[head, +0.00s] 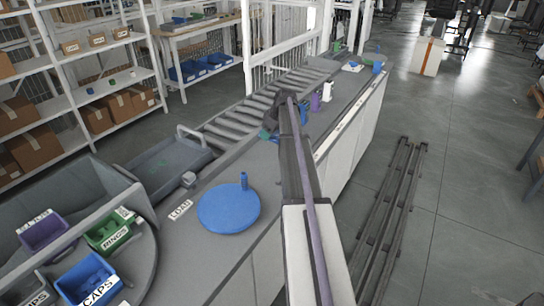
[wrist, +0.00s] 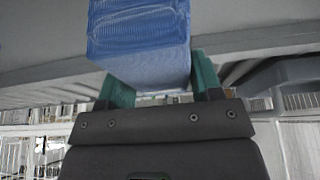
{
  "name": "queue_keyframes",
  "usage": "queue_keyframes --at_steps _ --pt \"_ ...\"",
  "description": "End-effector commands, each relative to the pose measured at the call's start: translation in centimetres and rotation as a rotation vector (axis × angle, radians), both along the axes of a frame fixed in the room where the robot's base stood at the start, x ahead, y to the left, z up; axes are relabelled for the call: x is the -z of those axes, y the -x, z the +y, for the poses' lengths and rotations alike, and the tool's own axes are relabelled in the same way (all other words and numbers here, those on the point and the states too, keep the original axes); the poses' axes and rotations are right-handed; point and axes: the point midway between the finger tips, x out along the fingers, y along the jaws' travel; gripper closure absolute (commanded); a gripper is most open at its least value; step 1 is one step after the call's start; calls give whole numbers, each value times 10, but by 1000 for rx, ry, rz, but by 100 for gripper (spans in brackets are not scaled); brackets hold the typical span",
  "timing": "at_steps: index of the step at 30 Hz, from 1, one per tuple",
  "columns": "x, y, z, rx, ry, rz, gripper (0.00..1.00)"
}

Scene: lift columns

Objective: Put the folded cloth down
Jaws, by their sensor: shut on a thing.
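The folded cloth (wrist: 140,40) is a blue, ribbed-looking block in the wrist view. My gripper (wrist: 160,82) has teal fingers on both sides of it and is shut on it; the cloth's near end lies between the fingers. In the head view my gripper (head: 268,136) is over the grey counter beside the roller conveyor, partly hidden by my arm.
A blue round plate with a peg (head: 228,208) sits on the counter (head: 220,255) by a LOAD label. A purple bottle (head: 316,102) and a white bottle (head: 327,91) stand beyond my arm. A grey tray (head: 165,165) and a green RINGS bin (head: 109,232) are left.

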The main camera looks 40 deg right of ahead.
Motion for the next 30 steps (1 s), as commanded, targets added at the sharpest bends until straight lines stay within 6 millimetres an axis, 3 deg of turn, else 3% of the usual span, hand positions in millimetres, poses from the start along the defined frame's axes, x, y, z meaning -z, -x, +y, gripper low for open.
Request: queue_keyframes --at_steps 1,8,13,24,25,30 --pt "27 0 0 0 0 0 60" --pt "37 0 0 0 0 0 60" --pt "72 0 0 0 0 0 60" --pt "72 0 0 -1 0 0 60" --pt "72 0 0 -1 0 0 40" --pt "71 0 0 -1 0 0 24"
